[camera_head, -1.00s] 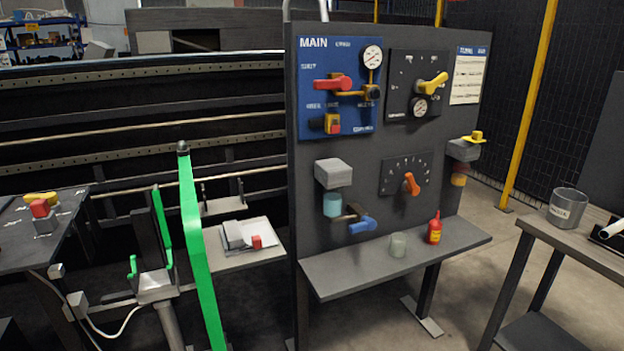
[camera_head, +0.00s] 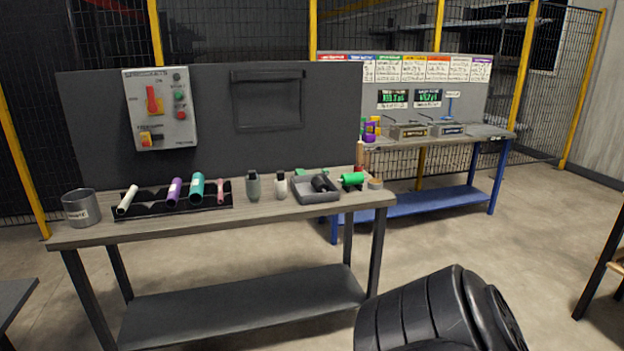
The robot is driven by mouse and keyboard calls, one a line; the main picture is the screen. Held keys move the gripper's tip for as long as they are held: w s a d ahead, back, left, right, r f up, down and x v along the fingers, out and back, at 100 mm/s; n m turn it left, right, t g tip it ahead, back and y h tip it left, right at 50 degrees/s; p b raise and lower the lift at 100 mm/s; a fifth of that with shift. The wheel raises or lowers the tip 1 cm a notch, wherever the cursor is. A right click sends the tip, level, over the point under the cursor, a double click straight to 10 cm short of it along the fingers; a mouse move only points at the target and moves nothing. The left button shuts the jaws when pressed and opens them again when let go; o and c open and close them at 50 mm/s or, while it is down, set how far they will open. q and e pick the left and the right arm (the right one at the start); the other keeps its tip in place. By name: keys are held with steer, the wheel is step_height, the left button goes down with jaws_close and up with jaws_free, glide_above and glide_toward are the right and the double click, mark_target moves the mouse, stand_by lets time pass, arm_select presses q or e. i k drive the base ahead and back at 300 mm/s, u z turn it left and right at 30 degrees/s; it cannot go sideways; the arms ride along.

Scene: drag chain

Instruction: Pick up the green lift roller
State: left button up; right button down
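A bright green roller (camera_head: 354,179) lies near the right end of the wooden-topped workbench (camera_head: 120,232), with a dark part touching or just below it. It sits to the right of a grey tray (camera_head: 322,196) with a black part inside. A teal-green roller (camera_head: 197,188) lies in a black rack (camera_head: 150,209) on the left half of the bench, beside white, purple and pink rollers. Neither gripper shows; only a black arm link of mine is at the bottom right.
A blue-legged table (camera_head: 455,202) is behind on the right. Open concrete floor lies to the right of the bench.

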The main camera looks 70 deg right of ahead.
mark_target(354, 178)
steer(key=z, duration=2.15)
steer(key=i, duration=2)
steer(key=z, duration=0.4)
